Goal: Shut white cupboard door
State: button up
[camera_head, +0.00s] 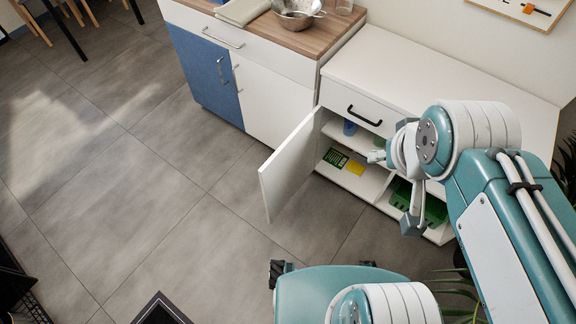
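The white cupboard door (290,168) stands open, swung out from the left side of the low white cabinet (440,68). Its free edge points toward the lower left, over the floor. The cupboard's inside shows shelves with a blue cup (350,127), a green card (335,158), a yellow item (355,168) and a green crate (434,212). My gripper (394,190) is in front of the opening, to the right of the door and apart from it. Its fingers are spread with nothing between them. It hides part of the shelves.
A black-handled drawer (358,112) sits above the opening. To the left is a counter (285,35) with a metal colander (297,12) on top and a blue door (207,75) below. The grey tiled floor (150,180) left of the door is clear. Plant leaves (566,155) show at the right.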

aim_at(283, 173)
jog(key=k+z, duration=0.3)
jog(key=k+l+z, duration=0.15)
jog(key=z, duration=0.15)
jog(key=j+z, duration=0.7)
jog(key=k+j+z, duration=0.1)
jog(key=j+z, duration=0.25)
jog(key=k+j, duration=0.1)
jog(key=j, duration=0.4)
jog(key=k+j, duration=0.1)
jog(key=j, duration=0.45)
jog(key=k+j, duration=0.1)
jog(key=j, duration=0.4)
jog(key=k+j, duration=0.15)
jog(key=j, duration=0.4)
jog(key=k+j, duration=0.1)
jog(key=j, duration=0.4)
